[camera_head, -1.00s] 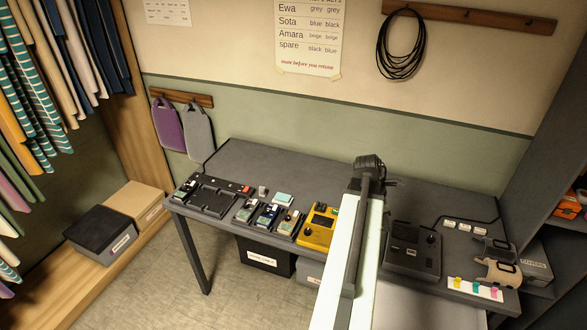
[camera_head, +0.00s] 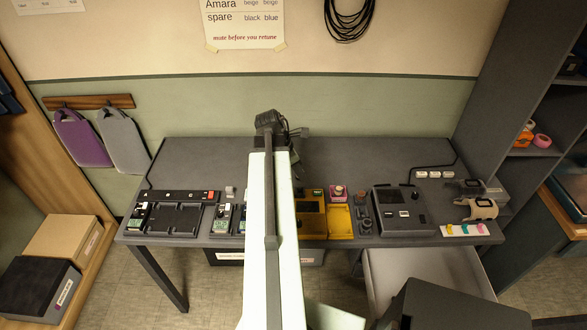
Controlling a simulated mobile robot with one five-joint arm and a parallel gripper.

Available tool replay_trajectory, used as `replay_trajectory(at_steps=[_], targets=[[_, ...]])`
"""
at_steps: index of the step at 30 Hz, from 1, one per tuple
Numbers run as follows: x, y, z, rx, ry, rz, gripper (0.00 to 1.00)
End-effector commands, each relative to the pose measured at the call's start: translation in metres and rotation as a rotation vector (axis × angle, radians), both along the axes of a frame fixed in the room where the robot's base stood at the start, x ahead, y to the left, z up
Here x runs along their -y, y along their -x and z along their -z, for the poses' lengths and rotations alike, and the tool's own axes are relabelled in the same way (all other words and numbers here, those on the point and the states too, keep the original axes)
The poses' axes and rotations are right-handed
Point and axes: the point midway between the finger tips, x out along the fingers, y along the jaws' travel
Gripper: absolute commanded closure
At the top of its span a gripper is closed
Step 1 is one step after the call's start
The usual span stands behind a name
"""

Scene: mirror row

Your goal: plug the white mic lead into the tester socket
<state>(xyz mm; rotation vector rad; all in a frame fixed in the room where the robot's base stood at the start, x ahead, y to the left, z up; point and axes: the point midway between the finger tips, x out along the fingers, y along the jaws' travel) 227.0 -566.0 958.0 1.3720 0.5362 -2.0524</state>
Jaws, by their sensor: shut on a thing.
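The yellow tester (camera_head: 312,216) stands near the table's front edge, just right of my arm, which covers its left part. I cannot make out its socket. A yellow panel or tray (camera_head: 341,222) lies at its right side. My gripper (camera_head: 292,134) is at the far end of my arm, above the back of the table, beyond the tester. Only dark parts of it show. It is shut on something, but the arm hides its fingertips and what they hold. I cannot make out the white mic lead anywhere.
A pedalboard (camera_head: 180,217) and small pedals (camera_head: 222,218) stand left of my arm. A dark console (camera_head: 402,211) stands right of the tester, with beige clip-like items (camera_head: 478,209) farther right.

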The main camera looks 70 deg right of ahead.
Motion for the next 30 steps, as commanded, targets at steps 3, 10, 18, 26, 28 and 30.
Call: replay_trajectory(at_steps=[3, 10, 18, 26, 28, 30], targets=[[0.0, 0.0, 0.012, 0.0, 0.0, 0.0, 1.0], [0.0, 0.0, 0.04, 0.0, 0.0, 0.001, 1.0], [0.0, 0.0, 0.052, 0.0, 0.0, 0.001, 1.0], [0.0, 0.001, 0.05, 0.0, 0.0, 0.001, 1.0], [0.0, 0.001, 0.05, 0.0, 0.0, 0.001, 1.0], [0.0, 0.001, 0.05, 0.0, 0.0, 0.001, 1.0]])
